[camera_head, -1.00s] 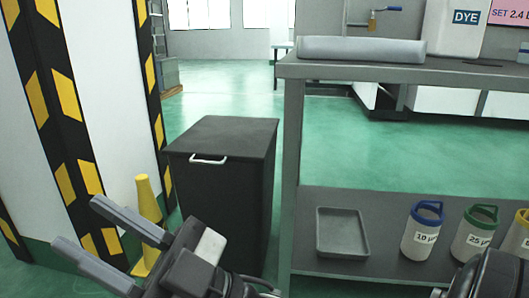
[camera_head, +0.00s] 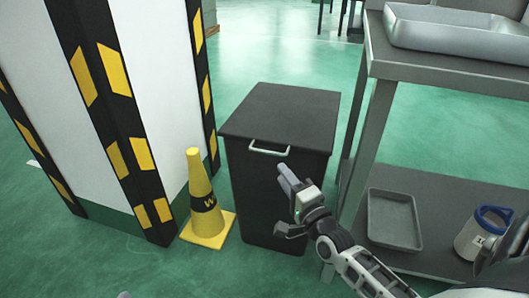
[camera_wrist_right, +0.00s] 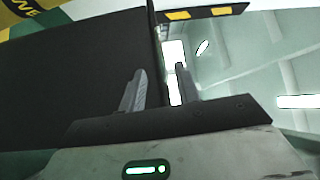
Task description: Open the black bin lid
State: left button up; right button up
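The black bin (camera_head: 275,190) stands upright on the green floor, its flat lid (camera_head: 285,112) closed. A pale handle (camera_head: 268,149) is on its front, just below the lid's edge. My right gripper (camera_head: 287,177) is in front of the bin, just below and to the right of the handle, fingers pointing up and left. I cannot tell whether it touches the bin. In the right wrist view its two fingers (camera_wrist_right: 160,82) are apart with nothing between them, and a dark bin face (camera_wrist_right: 75,80) fills the left.
A yellow cone (camera_head: 203,205) stands left of the bin, near a white pillar (camera_head: 130,100) with black-yellow stripes. Floor in front of the bin is partly clear.

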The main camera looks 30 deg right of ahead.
aim_at(267, 153)
jog(key=w, duration=0.3)
jog(key=w+r+b, duration=0.1)
jog(key=w, duration=0.2)
jog(key=w+b, duration=0.1)
jog(key=w, duration=0.3)
jog(key=shift+d+r, duration=0.15)
jog(key=shift+d, duration=0.15)
pick_arm(q)
jog(key=shift+d+r+n+t+h, duration=0.4)
jog(key=shift+r+n+h, duration=0.1)
jog(key=shift+r+h, duration=0.15)
pick_arm(e)
jog(key=shift+w, duration=0.1)
jog(key=shift+r, duration=0.1)
grip_shut()
